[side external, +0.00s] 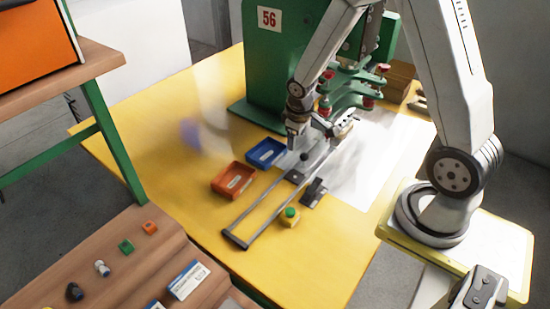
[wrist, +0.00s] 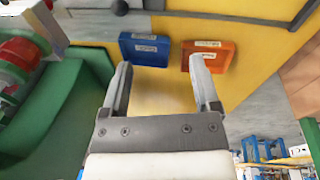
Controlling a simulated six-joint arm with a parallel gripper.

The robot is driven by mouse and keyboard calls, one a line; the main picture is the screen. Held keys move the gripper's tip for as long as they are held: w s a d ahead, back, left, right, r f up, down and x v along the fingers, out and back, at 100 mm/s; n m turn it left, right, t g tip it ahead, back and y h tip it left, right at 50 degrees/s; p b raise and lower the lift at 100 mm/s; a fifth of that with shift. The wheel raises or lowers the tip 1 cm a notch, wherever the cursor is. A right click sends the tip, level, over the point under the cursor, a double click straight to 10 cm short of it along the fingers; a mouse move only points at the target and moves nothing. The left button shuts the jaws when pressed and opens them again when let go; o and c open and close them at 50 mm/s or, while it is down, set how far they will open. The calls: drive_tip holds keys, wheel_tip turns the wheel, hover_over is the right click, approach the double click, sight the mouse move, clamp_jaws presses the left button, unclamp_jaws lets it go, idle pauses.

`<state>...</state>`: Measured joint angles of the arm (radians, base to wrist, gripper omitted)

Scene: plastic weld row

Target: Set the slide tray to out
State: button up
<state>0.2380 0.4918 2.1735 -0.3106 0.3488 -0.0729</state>
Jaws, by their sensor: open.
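Two slide rails (side external: 262,211) run along the yellow table from under the green machine to a dark end bar (side external: 235,241). A small dark knob (side external: 304,156) shows at the machine end of the rails, below my gripper. The tray itself is mostly hidden by my gripper and the machine, and I cannot make out its outline. My gripper (side external: 335,128) is above the machine end of the rails, beside the green press arms. In the wrist view, my gripper (wrist: 160,64) is open, with nothing between its fingers.
A blue bin (side external: 265,152) and an orange bin (side external: 222,189) stand left of the rails. A yellow box with a green button (side external: 290,216) stands right of them. The green machine (side external: 265,85) and its press arms (side external: 355,86) crowd my gripper. The table's left part is clear.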

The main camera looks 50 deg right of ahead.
hover_over(304, 154)
drive_tip(key=a, duration=0.1)
wheel_tip(304, 154, down, 7)
drive_tip(key=shift+s+a+n+g+h, duration=0.15)
drive_tip(key=shift+s+n+g+h, duration=0.15)
drive_tip(key=shift+n+g, duration=0.1)
drive_tip(key=shift+f, duration=0.15)
drive_tip(key=shift+w+d+f, duration=0.1)
drive_tip(key=shift+d+f, duration=0.15)
drive_tip(key=shift+f, duration=1)
drive_tip(key=shift+d+f, duration=0.2)
drive_tip(key=shift+f, duration=1.05)
drive_tip(key=shift+w+d+f, duration=0.1)
drive_tip(key=shift+d+f, duration=0.15)
drive_tip(key=shift+f, duration=1)
clamp_jaws()
